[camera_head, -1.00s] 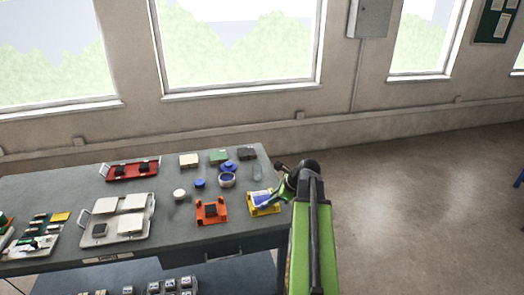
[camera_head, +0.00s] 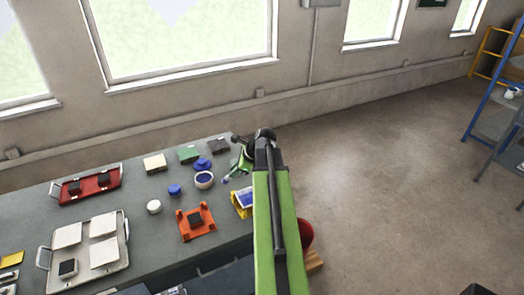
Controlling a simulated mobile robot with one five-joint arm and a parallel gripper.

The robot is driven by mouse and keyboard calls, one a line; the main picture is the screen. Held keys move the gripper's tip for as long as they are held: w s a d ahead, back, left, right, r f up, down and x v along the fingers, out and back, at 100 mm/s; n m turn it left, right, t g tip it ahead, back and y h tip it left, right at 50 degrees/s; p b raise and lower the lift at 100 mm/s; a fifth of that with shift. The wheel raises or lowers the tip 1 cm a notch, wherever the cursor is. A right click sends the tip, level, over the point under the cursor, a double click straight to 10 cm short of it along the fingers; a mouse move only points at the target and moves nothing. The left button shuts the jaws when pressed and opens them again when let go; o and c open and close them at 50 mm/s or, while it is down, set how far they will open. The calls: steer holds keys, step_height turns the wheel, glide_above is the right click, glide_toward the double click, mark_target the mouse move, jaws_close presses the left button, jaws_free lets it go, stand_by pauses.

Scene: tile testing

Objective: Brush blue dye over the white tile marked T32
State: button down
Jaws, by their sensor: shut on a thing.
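A metal tray (camera_head: 125,262) on the bench holds white tiles, among them a back-left tile (camera_head: 67,236), a back-right tile (camera_head: 103,225) and a front-right tile (camera_head: 104,252). No T32 mark is legible. An open round pot of blue dye (camera_head: 205,180) stands toward the bench's right end. My green gripper (camera_head: 236,171) is just right of the pot, above the bench, partly hidden by my arm. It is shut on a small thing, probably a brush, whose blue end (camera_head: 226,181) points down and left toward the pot.
A blue lid (camera_head: 202,164), a small blue pot (camera_head: 174,190) and a white pot (camera_head: 154,207) stand nearby. An orange holder (camera_head: 196,222) and a yellow box (camera_head: 241,205) are in front. A red tray (camera_head: 92,187) is at back left.

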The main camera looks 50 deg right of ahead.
steer(key=s+d+r+m+p, duration=0.1)
steer(key=s+d+r+p, duration=0.6)
steer(key=s+r+p, duration=0.15)
steer(key=shift+h, duration=0.4)
steer(key=f+b, duration=0.1)
steer(key=b, duration=0.1)
steer(key=f+b, duration=0.3)
steer(key=b, duration=0.1)
steer(key=shift+s+d+f, duration=0.2)
steer(key=shift+s+d, duration=0.05)
steer(key=shift+s, duration=0.15)
steer(key=shift+a, duration=0.1)
